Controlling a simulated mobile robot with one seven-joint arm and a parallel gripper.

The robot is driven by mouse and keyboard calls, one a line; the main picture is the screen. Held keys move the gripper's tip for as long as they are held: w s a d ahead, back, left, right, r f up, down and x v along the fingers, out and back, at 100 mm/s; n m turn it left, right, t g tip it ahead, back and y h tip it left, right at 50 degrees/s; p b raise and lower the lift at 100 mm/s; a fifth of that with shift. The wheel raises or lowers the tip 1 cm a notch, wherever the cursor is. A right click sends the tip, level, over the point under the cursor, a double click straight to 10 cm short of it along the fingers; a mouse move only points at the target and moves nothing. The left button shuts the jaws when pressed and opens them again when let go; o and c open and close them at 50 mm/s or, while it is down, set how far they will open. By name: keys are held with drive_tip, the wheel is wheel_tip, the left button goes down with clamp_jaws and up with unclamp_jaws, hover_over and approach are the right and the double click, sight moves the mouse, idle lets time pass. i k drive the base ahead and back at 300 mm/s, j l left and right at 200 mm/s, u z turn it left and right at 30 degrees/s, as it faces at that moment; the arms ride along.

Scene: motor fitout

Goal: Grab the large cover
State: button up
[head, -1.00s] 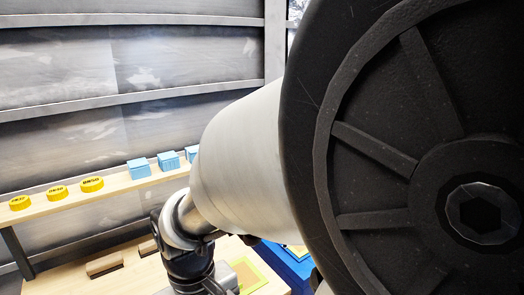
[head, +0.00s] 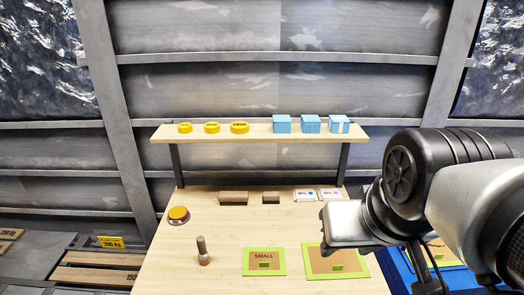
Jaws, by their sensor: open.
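Three yellow round lids stand in a row on the left of the wooden shelf: a left one (head: 185,128), a middle one (head: 212,128) and a right one (head: 239,127). The right one looks the largest; the dark print on them is too small to read. My gripper (head: 343,224) shows as a grey block at the end of my arm, over the right side of the table. It is open, and nothing shows held in it. It is apart from the lids, lower and to their right. Its fingertips are hard to make out.
Several blue boxes (head: 282,124) stand on the shelf (head: 256,134). On the table (head: 190,235) are an orange button (head: 178,214), a brown-grey upright peg (head: 203,252), brown blocks (head: 233,198), white cards (head: 304,194), a green-edged SMALL mat (head: 247,271) and a larger mat (head: 316,272) partly behind my gripper.

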sight(335, 257)
drive_tip(key=j, duration=0.75)
drive_tip(key=l+z, duration=0.15)
drive_tip(key=z, duration=0.6)
drive_tip(key=l+u, duration=0.25)
drive_tip(key=k+l, duration=0.2)
drive_tip(key=i+l, duration=0.55)
